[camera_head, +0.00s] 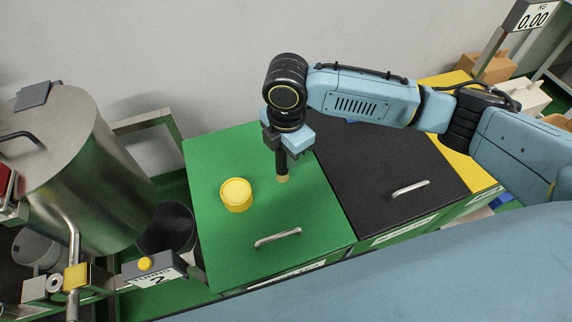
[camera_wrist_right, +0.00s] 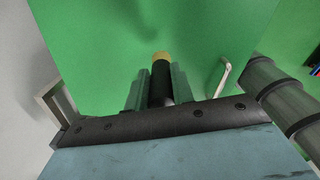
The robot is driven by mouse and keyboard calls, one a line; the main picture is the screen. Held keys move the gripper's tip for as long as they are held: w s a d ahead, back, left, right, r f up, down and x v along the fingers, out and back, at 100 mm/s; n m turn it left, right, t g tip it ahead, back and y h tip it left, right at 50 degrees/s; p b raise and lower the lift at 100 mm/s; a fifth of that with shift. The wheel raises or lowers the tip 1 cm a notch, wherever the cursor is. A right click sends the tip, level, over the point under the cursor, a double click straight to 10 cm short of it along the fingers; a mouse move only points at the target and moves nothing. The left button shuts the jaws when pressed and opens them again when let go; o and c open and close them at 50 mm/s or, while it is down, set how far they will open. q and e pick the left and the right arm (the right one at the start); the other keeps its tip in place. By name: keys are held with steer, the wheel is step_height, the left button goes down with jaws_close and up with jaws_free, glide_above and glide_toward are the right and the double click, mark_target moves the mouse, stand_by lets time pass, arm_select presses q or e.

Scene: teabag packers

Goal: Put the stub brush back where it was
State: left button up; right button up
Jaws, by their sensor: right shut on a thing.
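The stub brush has a dark cylindrical handle and a pale yellow tip. In the head view the stub brush (camera_head: 282,168) hangs roughly upright, tip down, over the green lid (camera_head: 215,165). My right gripper (camera_head: 285,153) is shut on its upper part. In the right wrist view the stub brush (camera_wrist_right: 161,75) sits between the two fingers of the right gripper (camera_wrist_right: 160,90), its tip toward the green surface. I cannot tell whether the tip touches the lid. My left gripper is not in view.
A yellow round container (camera_head: 236,195) stands on the green lid, left of the brush. A metal handle (camera_head: 278,238) is at the lid's front. A black lid (camera_head: 375,165) and a yellow one (camera_head: 446,82) lie to the right. A large steel drum (camera_head: 75,170) stands at left.

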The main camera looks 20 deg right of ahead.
step_height(320, 180, down, 4)
steer(key=shift+f+b, duration=0.1)
steer(key=shift+b, duration=0.2)
steer(key=o, duration=1)
steer(key=shift+f, duration=0.1)
step_height(320, 180, up, 12)
steer(key=shift+r+p, duration=0.2)
steer(key=shift+p, duration=0.75)
